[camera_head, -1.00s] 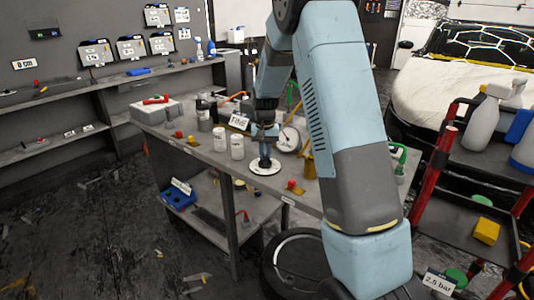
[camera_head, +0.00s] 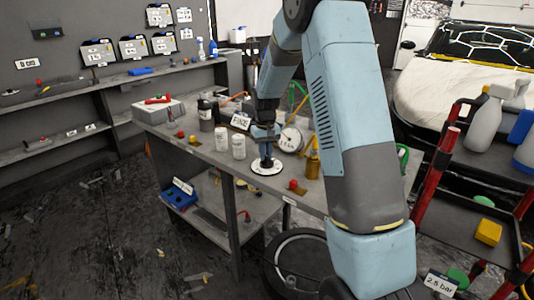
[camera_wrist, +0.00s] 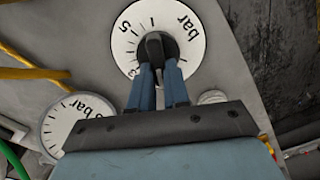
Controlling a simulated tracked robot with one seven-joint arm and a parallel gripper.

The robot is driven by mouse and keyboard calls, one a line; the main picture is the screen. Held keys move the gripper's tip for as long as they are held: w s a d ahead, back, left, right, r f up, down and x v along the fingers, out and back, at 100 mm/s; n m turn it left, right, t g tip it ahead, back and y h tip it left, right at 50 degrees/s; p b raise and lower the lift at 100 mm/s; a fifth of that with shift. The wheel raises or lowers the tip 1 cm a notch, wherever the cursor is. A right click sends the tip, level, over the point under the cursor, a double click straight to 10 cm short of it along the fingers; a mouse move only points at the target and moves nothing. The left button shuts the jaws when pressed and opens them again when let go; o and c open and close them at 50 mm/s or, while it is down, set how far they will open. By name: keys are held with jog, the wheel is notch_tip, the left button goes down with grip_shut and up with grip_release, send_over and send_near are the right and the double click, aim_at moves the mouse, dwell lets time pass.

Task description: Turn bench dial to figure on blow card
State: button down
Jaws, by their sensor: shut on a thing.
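The bench dial is a white disc (camera_head: 267,170) lying on the grey workbench, with a dark knob at its centre. In the wrist view its face (camera_wrist: 192,45) shows numerals and "bar", and the dark knob (camera_wrist: 154,44) stands in the middle. My gripper (camera_head: 265,156) is over the dial, and in the wrist view its blue fingers (camera_wrist: 158,72) are shut on the knob. The fingers hide the near part of the dial. A card (camera_head: 440,283) reading "2.5 bar" stands on the cart at lower right.
A round gauge (camera_head: 290,139) stands behind the dial and shows in the wrist view (camera_wrist: 77,124). A red-framed cart (camera_head: 443,155) stands to the right.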

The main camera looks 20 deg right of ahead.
jog(key=shift+w, duration=0.15)
jog(key=c, duration=1.1)
grip_release()
notch_tip(320, 180, up, 14)
jog(key=shift+f, duration=0.2)
